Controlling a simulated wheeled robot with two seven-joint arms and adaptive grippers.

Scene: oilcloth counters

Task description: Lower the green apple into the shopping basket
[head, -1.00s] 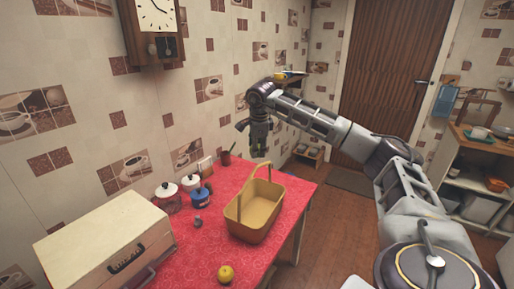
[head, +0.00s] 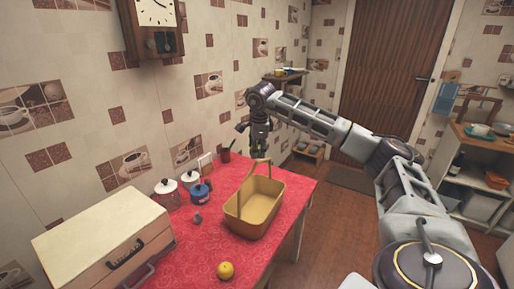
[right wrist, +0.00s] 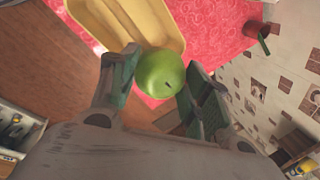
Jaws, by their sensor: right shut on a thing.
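The green apple (right wrist: 160,74) is held between the fingers of my right gripper (right wrist: 163,85) in the right wrist view. In the head view this gripper (head: 260,150) points down above the far end of the yellow shopping basket (head: 252,217), near its raised handle; the apple is hard to make out there. The basket stands upright on the red tablecloth, and its inside looks empty. In the right wrist view the basket (right wrist: 130,22) lies beyond the apple, which overlaps its edge in the picture. My left gripper is not in view.
A yellow fruit (head: 225,270) lies near the table's front. Several small pots, including a blue one (head: 200,193), and a red cup (head: 226,156) stand left of the basket. A wooden bread box (head: 105,245) fills the left.

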